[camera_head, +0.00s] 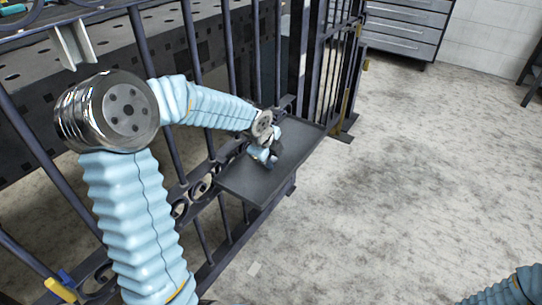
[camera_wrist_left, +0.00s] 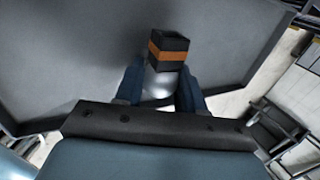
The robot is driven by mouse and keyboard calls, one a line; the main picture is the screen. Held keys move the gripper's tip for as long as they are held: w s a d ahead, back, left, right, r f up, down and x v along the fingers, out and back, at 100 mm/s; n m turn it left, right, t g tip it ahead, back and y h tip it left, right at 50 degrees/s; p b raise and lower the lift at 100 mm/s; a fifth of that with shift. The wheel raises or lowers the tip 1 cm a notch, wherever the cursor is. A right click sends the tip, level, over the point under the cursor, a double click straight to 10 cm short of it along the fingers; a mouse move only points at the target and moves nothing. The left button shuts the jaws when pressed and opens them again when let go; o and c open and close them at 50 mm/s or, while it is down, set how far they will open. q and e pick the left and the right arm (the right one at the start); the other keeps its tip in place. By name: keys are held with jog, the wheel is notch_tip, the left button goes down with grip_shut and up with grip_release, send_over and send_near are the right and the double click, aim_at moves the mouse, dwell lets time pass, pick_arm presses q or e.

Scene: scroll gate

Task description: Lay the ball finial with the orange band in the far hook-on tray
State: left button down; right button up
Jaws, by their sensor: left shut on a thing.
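My left gripper (camera_head: 268,156) is over the dark hook-on tray (camera_head: 250,187) on the scroll gate. In the left wrist view my left gripper (camera_wrist_left: 160,88) is shut on the ball finial (camera_wrist_left: 168,47). The finial has a dark square block with an orange band and a shiny ball between the fingers. The grey tray surface (camera_wrist_left: 60,55) lies behind the finial; I cannot tell whether they touch. The finial is too small to make out clearly in the head view. My right gripper is out of view.
Dark gate bars (camera_head: 192,50) stand along the tray's left side, with scrollwork (camera_head: 201,188) low down. A perforated bench (camera_head: 100,50) is behind the gate. A grey drawer cabinet (camera_head: 405,28) is at the back. The concrete floor (camera_head: 400,180) at right is clear.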

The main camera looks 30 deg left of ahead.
pick_arm(q)
jog(key=f, duration=0.1)
jog(key=s+f, duration=0.1)
jog(key=f, duration=0.1)
jog(key=shift+a+g, duration=0.1)
jog(key=shift+g, duration=0.2)
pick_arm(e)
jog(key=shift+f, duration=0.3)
pick_arm(q)
jog(key=c, duration=0.8)
grip_release()
jog(key=shift+w, duration=0.1)
jog(key=shift+o, duration=1)
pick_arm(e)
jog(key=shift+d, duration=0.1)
pick_arm(q)
jog(key=shift+r, duration=0.2)
jog(key=w+p+v, duration=0.1)
jog(key=p+v, duration=0.2)
jog(key=v, duration=1.3)
jog(key=shift+r+t, duration=0.2)
jog(key=shift+t, duration=0.2)
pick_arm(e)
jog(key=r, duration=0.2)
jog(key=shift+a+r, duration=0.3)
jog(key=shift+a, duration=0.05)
pick_arm(q)
jog(key=shift+w, duration=0.1)
